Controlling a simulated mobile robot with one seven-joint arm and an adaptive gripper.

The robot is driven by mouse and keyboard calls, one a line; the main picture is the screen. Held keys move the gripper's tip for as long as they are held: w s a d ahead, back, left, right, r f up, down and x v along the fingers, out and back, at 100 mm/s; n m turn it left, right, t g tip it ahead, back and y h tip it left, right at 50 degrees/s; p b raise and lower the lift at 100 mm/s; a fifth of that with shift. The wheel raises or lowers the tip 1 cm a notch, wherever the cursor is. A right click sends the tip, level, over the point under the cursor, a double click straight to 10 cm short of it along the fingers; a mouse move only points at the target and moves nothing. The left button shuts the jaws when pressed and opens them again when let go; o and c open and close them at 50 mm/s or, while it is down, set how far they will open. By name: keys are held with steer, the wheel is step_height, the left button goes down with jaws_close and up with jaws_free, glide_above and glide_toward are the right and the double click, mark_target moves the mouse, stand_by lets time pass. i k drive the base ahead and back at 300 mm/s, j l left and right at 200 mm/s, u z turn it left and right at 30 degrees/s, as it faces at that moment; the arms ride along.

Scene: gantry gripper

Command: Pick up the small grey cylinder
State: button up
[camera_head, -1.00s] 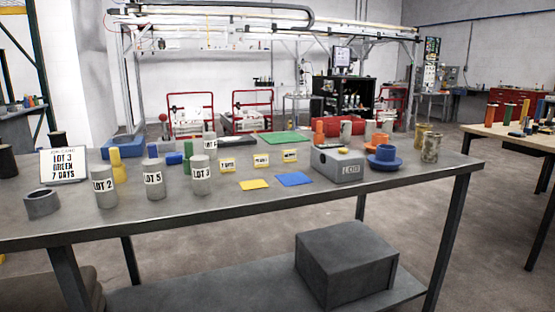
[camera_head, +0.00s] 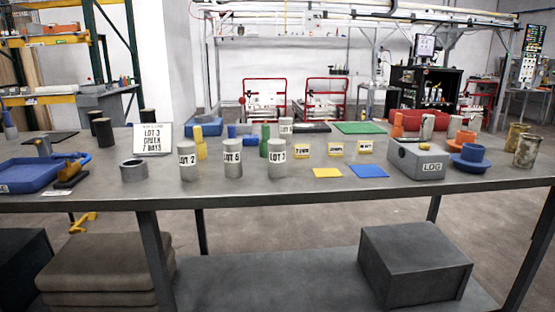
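Several grey cylinders stand upright on the table (camera_head: 330,189). Three are in its front middle: one labelled LOT 2 (camera_head: 190,174), one LOT 5 (camera_head: 232,171) and one LOT 3 (camera_head: 277,172). A short, wide grey ring (camera_head: 133,172) lies to the left of LOT 2. I cannot tell which of them is the small grey cylinder of the task. My gripper is not in view.
A sign (camera_head: 152,138) reads LOT 3 GREEN 7 DAYS. A blue tray (camera_head: 30,174) lies at the left end. Yellow and green cylinders stand close behind the grey ones. A grey LOG box (camera_head: 416,161) and a blue flanged part (camera_head: 469,157) are at right. Bare tabletop lies in front.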

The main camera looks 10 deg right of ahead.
mark_target(276, 147)
steer(key=i+l+u, duration=0.15)
steer(key=l+u, duration=0.25)
steer(key=l, duration=0.2)
steer(key=l+u, duration=0.35)
steer(key=l, duration=0.2)
steer(key=l+u, duration=0.4)
steer(key=l, duration=0.25)
